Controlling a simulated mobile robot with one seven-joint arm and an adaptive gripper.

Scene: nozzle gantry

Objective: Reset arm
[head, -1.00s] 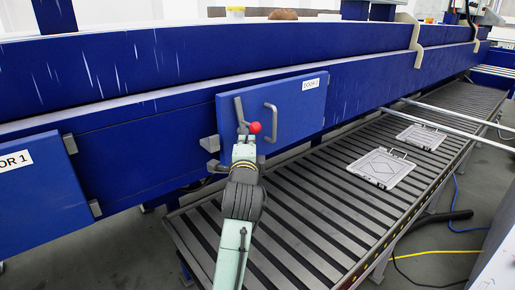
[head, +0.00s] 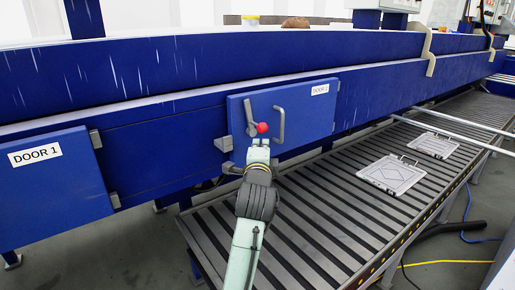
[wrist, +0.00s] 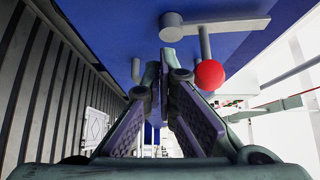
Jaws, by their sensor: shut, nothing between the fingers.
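My gripper (head: 259,147) is in front of the blue Door 2 panel (head: 300,105), just below the red ball knob (head: 262,127) of a grey lever (head: 250,120). In the wrist view its fingers (wrist: 166,62) come together at the tips with nothing between them. The red knob (wrist: 209,75) is just right of the fingertips there, and the lever (wrist: 215,30) runs across the blue panel above. I cannot tell whether a fingertip touches the lever. My arm reaches up from the bottom of the head view.
A grey handle (head: 280,125) stands out on Door 2, right of the lever. A slatted roller conveyor (head: 320,215) runs below, carrying two flat grey trays, one nearer (head: 391,174) and one farther (head: 433,145). Door 1 (head: 60,195) is at left. Cables lie on the floor at right.

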